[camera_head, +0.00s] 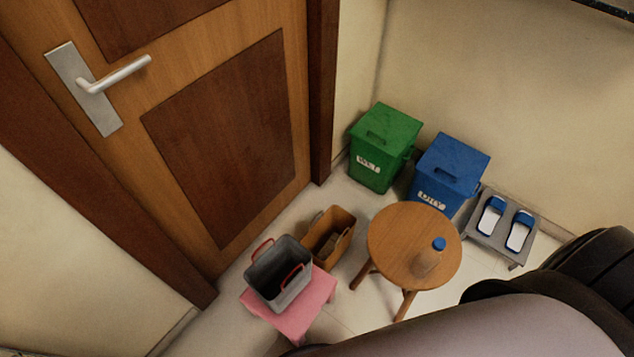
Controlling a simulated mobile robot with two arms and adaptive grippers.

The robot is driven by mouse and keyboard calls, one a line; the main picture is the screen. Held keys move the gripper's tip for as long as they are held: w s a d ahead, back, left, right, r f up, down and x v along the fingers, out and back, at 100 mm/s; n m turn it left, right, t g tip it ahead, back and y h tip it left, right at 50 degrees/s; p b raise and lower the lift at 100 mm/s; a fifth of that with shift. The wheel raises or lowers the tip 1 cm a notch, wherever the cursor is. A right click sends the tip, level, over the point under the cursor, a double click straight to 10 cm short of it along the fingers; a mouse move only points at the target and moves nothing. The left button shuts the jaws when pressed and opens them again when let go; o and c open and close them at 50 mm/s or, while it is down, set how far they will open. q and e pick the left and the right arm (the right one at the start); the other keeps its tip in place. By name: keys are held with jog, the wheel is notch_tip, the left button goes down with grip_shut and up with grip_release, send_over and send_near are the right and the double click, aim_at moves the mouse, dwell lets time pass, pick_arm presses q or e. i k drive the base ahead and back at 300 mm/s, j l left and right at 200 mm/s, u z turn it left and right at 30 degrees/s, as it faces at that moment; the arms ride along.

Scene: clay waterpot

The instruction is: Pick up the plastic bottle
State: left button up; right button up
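A clear plastic bottle (428,262) with a blue cap stands upright on a small round wooden table (393,231). It is near the right side of the tabletop, and the wood shows through its body. A large part of my own arm fills the lower right corner of the head view, in front of the floor and below the table. No gripper fingers show in this view, so neither gripper's place relative to the bottle can be seen.
Left of the table, a grey basket (279,289) with red handles sits on a pink stool (318,300), beside a brown bin (343,222). Behind stand a green bin (385,128) and blue bin (454,157). Slippers (519,232) lie on a low rack (487,245). A wooden door (225,130) is left.

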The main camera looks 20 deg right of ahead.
aim_at(427, 259)
jog(key=j+z, duration=0.1)
jog(key=z, duration=0.4)
jog(key=j+z, duration=0.1)
jog(key=z, duration=0.4)
jog(key=k+j+z, duration=0.1)
jog(key=z, duration=0.9)
jog(key=k+j, duration=0.05)
